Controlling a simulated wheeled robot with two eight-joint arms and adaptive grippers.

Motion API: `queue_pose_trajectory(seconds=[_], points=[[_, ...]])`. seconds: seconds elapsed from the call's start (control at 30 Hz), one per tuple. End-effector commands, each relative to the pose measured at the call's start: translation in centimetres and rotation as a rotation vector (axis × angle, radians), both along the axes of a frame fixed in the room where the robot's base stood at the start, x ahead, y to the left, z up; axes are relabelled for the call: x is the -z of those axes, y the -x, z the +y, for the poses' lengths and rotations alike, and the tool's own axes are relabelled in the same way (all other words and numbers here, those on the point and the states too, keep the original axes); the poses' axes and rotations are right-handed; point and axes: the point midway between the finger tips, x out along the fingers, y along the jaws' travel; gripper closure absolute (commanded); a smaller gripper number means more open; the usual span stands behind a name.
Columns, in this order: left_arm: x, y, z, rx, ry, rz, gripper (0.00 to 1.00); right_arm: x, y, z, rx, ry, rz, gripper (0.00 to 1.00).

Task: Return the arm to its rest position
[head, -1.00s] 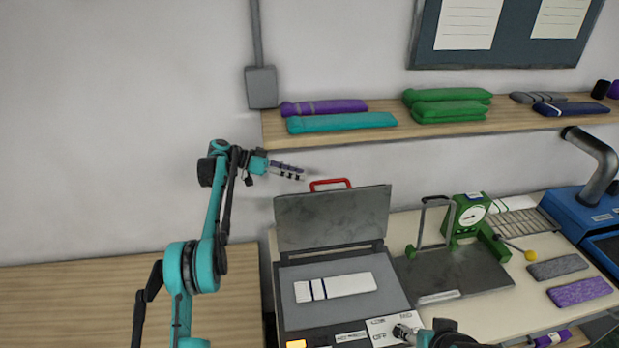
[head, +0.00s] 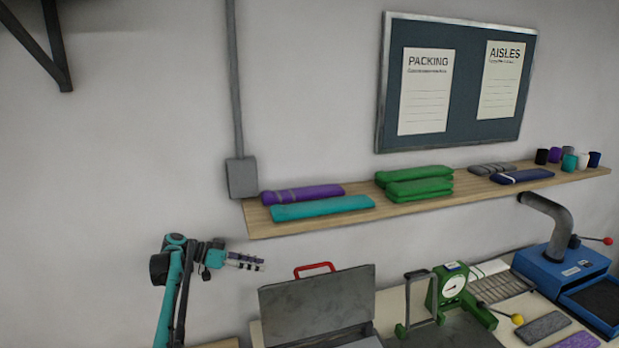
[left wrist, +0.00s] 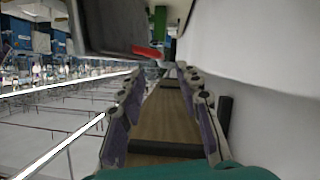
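My left gripper (head: 260,265) is at the lower left of the head view, in front of the wall and left of the red handle on the grey lid. In the left wrist view its two fingers (left wrist: 165,78) stand apart with nothing between them, so it is open and empty. My left arm is raised, and its lower part is cut off by the bottom edge of the head view. My right arm and gripper are not in view.
The raised grey lid (head: 317,304) with its red handle (head: 314,267) stands close right of my left gripper. A wooden shelf (head: 425,205) with folded knits is above right. A green dial scale (head: 452,285) and blue machine (head: 563,268) stand farther right.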

Motion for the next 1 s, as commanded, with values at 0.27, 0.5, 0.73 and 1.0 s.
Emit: queue_pose_trajectory(seconds=[0.27,0.5,0.73,1.0], points=[[-0.8,0.6,-0.9,-0.037,-0.042,0.058,0.66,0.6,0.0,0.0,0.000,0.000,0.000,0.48],[-1.8,2.0,-1.8,-0.098,-0.105,0.133,0.66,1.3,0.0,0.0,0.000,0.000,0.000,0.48],[-3.0,5.5,-3.2,-0.208,-0.204,0.244,0.66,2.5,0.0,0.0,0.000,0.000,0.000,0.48],[-2.9,14.6,-4.6,-0.436,-0.365,0.382,0.66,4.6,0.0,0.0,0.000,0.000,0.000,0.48]])
